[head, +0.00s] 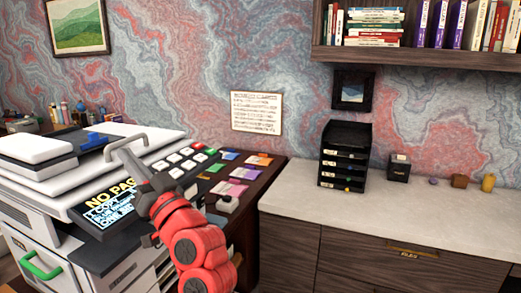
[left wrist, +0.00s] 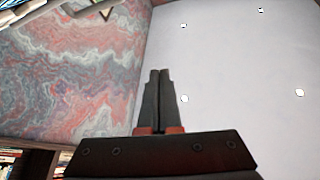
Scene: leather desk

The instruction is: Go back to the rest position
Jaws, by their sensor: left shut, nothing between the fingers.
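My left arm, red with dark joints, rises from the bottom of the head view in front of the copier. My right gripper is not in view.
A copier (head: 40,175) with a lit screen (head: 105,205) stands at the left. A pale counter (head: 330,215) at the right bears a black tray stack (head: 345,155) and small objects. A bookshelf (head: 420,55) hangs above. The counter's front part is clear.

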